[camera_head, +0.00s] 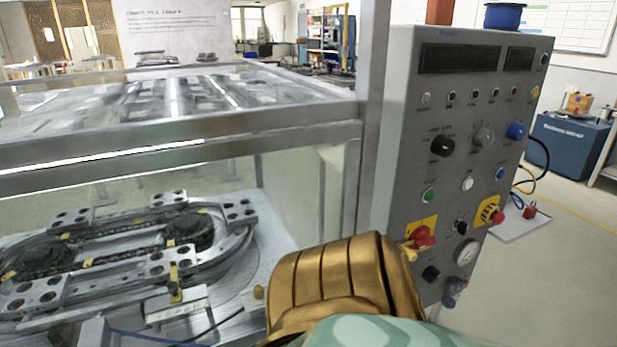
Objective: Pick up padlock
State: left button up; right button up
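A small red object (530,211) with what looks like a thin loop on top stands on a pale shelf (520,226) right of the control panel. It looks like the padlock, but it is too small to be sure. A gold ribbed part and a pale green part of my own arm fill the bottom middle, in front of the panel's lower left corner. I cannot tell which arm they belong to. No gripper fingers show, and nothing is seen touching the red object.
The grey control panel (465,110) has several knobs and a red switch (421,238) on a yellow plate. A metal-framed clear enclosure (180,130) holds the ring track (110,250) at left. A blue cabinet (568,150) stands behind at right. Floor at far right is clear.

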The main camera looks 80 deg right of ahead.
aim_at(530, 212)
jog(key=z, duration=4.05)
jog(key=l+u, duration=0.1)
jog(key=u, duration=0.45)
jog(key=i+l+u, duration=0.2)
jog(key=l, duration=0.15)
jog(key=l+u, duration=0.2)
jog(key=l, duration=0.15)
jog(key=i+l+u, duration=0.2)
jog(key=l, duration=0.2)
jog(key=l+u, duration=0.15)
jog(key=l, duration=0.2)
